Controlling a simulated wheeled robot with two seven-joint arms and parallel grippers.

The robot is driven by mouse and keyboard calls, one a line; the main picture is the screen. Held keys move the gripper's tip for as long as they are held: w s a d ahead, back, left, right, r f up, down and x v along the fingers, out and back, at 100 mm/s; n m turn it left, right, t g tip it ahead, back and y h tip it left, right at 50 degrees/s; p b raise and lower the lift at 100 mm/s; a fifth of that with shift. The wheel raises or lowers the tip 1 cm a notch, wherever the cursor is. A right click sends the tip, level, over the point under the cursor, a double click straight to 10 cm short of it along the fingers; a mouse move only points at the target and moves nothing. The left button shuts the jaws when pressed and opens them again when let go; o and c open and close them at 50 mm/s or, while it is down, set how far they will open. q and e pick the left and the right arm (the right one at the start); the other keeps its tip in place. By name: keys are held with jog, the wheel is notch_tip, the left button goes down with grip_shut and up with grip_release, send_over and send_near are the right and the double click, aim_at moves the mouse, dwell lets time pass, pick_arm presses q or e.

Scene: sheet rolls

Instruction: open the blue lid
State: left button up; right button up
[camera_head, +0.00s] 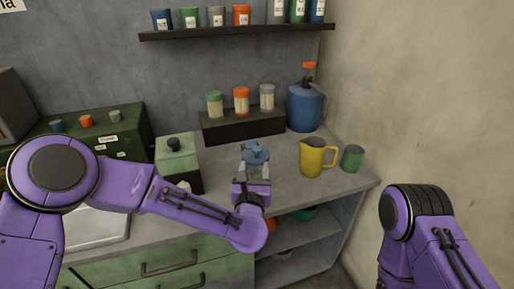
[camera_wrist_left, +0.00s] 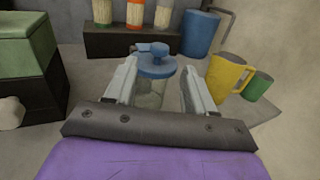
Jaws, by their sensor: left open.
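A clear jar (camera_wrist_left: 150,95) with a blue lid (camera_wrist_left: 157,66) stands on the grey counter. The lid also shows in the head view (camera_head: 255,154), with a round knob on top and a tab at its left. The lid sits on the jar's top. My left gripper (camera_wrist_left: 158,80) is open, with one finger on each side of the jar. I cannot tell whether the fingers touch it. In the head view the left gripper (camera_head: 254,178) hides the jar's lower part. My right arm shows at the lower right; its gripper is out of frame.
A yellow pitcher (camera_head: 313,158) and a green cup (camera_head: 352,158) stand right of the jar. A green box (camera_head: 178,152) is at its left. Behind it are a dark riser (camera_head: 243,127) with several jars and a blue jug (camera_head: 304,108).

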aim_at(257, 151)
pick_arm(q)
jog(key=w+p, duration=0.1)
jog(key=w, duration=0.2)
jog(key=w+p, duration=0.1)
jog(key=w, duration=0.3)
jog(key=w+d+p, duration=0.1)
jog(key=w, duration=0.2)
jog(key=shift+w+f, duration=0.1)
jog(key=shift+w, duration=0.05)
jog(key=shift+c, duration=0.3)
grip_shut()
